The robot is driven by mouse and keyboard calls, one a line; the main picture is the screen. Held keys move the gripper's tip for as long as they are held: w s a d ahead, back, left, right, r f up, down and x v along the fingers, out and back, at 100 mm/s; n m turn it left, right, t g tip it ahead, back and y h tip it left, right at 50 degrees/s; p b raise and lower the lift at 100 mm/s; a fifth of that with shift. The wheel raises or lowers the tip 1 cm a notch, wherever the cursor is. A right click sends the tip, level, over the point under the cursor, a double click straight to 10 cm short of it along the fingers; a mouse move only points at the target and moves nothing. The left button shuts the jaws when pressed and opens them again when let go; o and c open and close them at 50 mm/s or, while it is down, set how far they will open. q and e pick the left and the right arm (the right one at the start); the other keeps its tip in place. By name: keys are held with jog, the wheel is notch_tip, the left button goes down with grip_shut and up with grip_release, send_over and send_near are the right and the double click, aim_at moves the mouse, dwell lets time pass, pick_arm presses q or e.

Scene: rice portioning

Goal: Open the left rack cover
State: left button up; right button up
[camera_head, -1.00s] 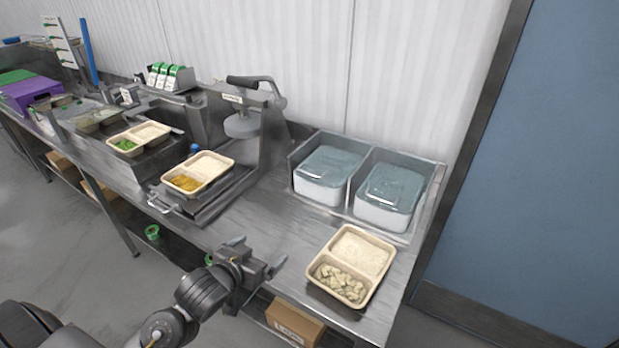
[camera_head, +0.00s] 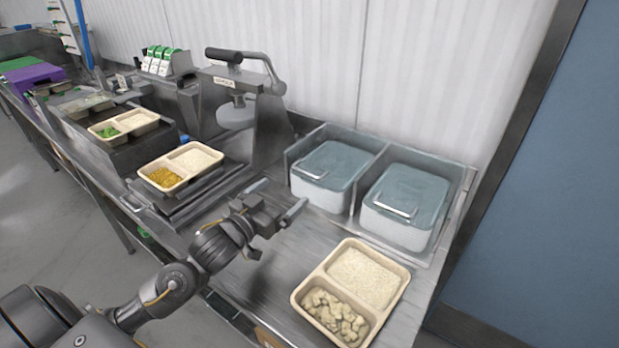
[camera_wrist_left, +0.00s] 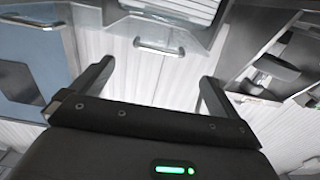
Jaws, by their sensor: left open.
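The left rack cover (camera_head: 338,160) is a blue-grey lid with a metal handle (camera_head: 311,173) on its near edge. It lies shut on a white container in the left bay of the metal rack. My left gripper (camera_head: 278,198) is open and empty over the table, in front and left of this container, and does not touch it. In the left wrist view the open fingers (camera_wrist_left: 156,84) are spread with nothing between them. A metal handle (camera_wrist_left: 158,48) shows beyond them there. My right gripper is not in view.
The right rack cover (camera_head: 410,190) lies shut beside the left one. A two-part tray (camera_head: 388,268) of rice and pale pieces sits on the table in front. A press machine (camera_head: 255,120) and another food tray (camera_head: 207,147) stand at left.

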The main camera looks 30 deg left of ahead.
aim_at(304, 174)
pick_arm(q)
jog(key=w, duration=0.3)
jog(key=w+d+p, duration=0.1)
jog(key=w, duration=0.2)
jog(key=w+p, duration=0.1)
jog(key=w, duration=0.2)
jog(key=shift+d+r, duration=0.15)
jog(key=shift+w+d+p, duration=0.1)
jog(key=shift+w+p, duration=0.25)
jog(key=shift+w, duration=0.4)
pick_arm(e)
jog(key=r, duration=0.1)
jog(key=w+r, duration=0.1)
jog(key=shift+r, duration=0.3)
pick_arm(q)
jog(key=shift+c, duration=0.3)
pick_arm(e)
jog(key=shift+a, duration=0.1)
